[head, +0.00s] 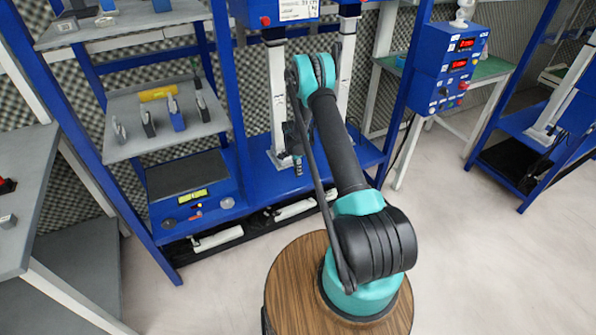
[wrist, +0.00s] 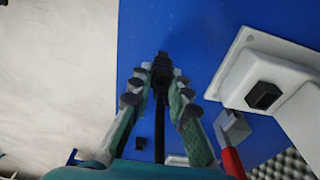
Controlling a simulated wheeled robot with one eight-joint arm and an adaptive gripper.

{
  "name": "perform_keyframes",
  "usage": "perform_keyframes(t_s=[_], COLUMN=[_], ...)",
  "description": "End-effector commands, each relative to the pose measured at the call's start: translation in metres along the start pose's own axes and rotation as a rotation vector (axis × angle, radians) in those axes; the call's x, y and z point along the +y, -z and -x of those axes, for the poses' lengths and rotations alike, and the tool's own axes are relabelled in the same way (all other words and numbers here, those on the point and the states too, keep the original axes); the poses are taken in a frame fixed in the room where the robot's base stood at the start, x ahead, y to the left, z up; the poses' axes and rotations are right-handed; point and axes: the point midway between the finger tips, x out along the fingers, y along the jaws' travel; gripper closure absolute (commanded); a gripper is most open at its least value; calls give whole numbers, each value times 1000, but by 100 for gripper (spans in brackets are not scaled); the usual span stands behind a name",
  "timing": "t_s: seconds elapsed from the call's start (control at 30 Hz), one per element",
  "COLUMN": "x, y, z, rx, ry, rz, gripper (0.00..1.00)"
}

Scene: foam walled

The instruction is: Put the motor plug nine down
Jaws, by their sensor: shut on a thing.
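My gripper (wrist: 153,80) is shut on a small black plug (wrist: 161,60) in the wrist view. The plug sticks out between the fingertips, and a black cable (wrist: 160,125) runs back from it between the fingers. Behind it is a flat blue surface (wrist: 200,45); I cannot tell whether the plug touches it. In the head view my gripper (head: 297,160) hangs low over the blue bench, in front of a white post, and the plug is too small to make out there.
A white metal foot (wrist: 245,65) with a black square stands right of the gripper, with a red-handled part (wrist: 232,160) below it. In the head view, the blue bench (head: 258,195) has a grey shelf (head: 125,105) of parts at left. A blue control box (head: 445,65) is at right.

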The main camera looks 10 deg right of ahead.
Motion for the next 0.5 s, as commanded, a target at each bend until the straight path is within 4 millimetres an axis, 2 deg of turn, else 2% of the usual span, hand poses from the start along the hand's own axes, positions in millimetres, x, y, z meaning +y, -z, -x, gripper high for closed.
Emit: perform_keyframes(t_s=[0.1, 0.43, 0.47, 0.5], x=[0, 0, 0, 0], y=[-1, -2, -2, -2], z=[-10, -13, -12, -12], rx=[0, 0, 0, 0], ry=[0, 0, 0, 0], rz=[0, 0, 0, 0], gripper=[100, 100, 80, 75])
